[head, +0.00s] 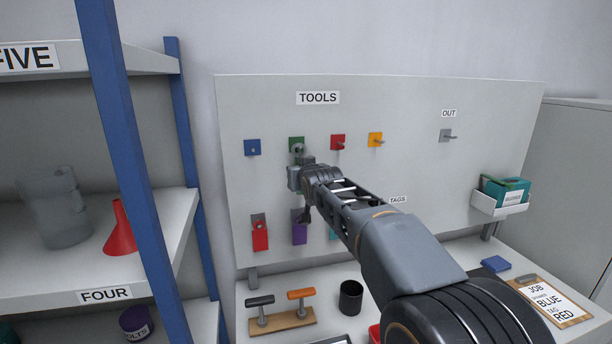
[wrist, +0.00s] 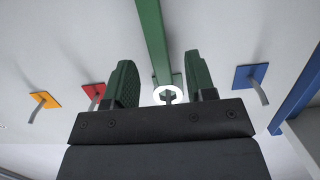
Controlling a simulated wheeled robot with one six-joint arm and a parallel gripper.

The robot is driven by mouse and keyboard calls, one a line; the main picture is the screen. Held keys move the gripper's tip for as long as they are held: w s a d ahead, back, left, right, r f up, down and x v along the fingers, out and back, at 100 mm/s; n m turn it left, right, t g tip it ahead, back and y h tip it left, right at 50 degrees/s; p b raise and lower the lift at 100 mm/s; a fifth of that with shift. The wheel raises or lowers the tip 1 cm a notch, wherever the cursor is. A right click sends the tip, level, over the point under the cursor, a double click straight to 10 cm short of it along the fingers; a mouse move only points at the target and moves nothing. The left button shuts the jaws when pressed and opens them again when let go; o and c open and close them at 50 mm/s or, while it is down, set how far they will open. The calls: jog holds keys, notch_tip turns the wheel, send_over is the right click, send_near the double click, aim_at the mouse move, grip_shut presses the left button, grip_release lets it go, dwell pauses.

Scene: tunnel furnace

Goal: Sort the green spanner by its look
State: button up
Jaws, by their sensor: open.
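In the wrist view a green bar, which looks like the spanner's handle (wrist: 151,35), runs down to a pale ring around a grey peg. The ring end seems to hang on the hook of the green plate (head: 296,140) on the tool board; my gripper partly hides it in the head view. My gripper (wrist: 160,85) is open, its two green-padded fingers on either side of the bar and ring. Whether they touch the spanner cannot be told. In the head view my gripper (head: 302,178) is just below the green plate.
The TOOLS board (head: 420,110) has blue (head: 252,147), red (head: 338,141) and orange (head: 375,139) hook plates and a grey OUT hook (head: 446,135). Red (head: 260,238) and purple (head: 299,230) tags hang below. A clipboard (head: 553,303) reads JOB, BLUE, RED. Shelves (head: 150,240) stand left.

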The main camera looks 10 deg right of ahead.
jog(key=b+v, duration=0.4)
jog(key=v, duration=0.9)
jog(key=s+f+g, duration=0.6)
jog(key=s+f, duration=0.4)
jog(key=f, duration=0.5)
jog(key=s+f+g, duration=0.5)
jog(key=s+f, duration=0.4)
jog(key=f, duration=0.6)
jog(key=shift+s+g, duration=0.4)
jog(key=shift+r, duration=0.1)
